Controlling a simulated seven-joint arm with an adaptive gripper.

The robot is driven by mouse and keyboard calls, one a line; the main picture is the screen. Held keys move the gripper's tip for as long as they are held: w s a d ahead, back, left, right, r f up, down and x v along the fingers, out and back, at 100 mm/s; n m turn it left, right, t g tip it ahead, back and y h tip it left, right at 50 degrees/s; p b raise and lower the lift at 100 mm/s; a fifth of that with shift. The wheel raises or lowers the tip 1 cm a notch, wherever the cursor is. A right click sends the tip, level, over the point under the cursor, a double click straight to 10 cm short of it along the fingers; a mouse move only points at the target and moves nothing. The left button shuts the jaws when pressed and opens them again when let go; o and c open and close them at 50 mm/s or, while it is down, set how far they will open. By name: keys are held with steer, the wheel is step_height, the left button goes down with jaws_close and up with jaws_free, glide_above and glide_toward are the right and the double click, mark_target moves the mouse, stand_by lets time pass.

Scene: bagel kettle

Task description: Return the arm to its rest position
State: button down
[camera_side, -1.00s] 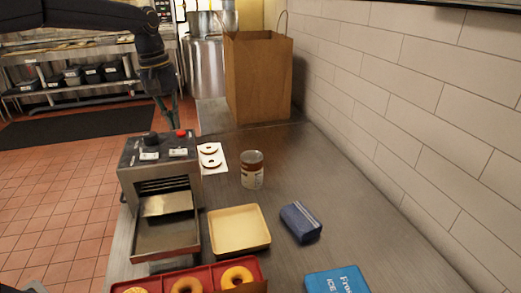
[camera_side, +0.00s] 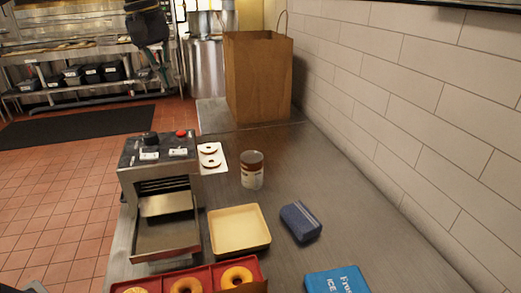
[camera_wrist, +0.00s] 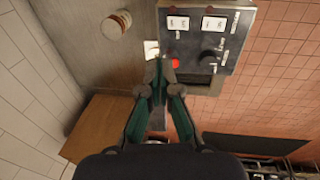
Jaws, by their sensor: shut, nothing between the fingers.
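My gripper (camera_side: 163,82) hangs in the air at the upper left of the side view, beyond and above the toaster (camera_side: 158,165), apart from everything. In the wrist view my gripper (camera_wrist: 160,70) points toward the toaster's control panel (camera_wrist: 208,35), with its red button just past the fingertips. The fingers are together with nothing between them. The fingertips are small in the side view.
A paper bag (camera_side: 258,80) stands at the counter's far end. A can (camera_side: 252,170), a bagel sheet (camera_side: 212,158), a cream tray (camera_side: 239,230), a blue pack (camera_side: 300,222), a blue box (camera_side: 337,281) and a red bagel tray (camera_side: 205,275) are on the counter.

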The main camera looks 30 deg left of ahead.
steer(key=s+d+r+m+t, duration=0.2)
steer(key=s+m, duration=0.1)
steer(key=s, duration=1.3)
steer(key=s+f+m+t+y, duration=0.1)
steer(key=s+f+m, duration=0.4)
steer(key=f, duration=0.8)
steer(key=s, duration=0.3)
steer(key=shift+f+m+t, duration=0.3)
steer(key=shift+m+t, duration=0.1)
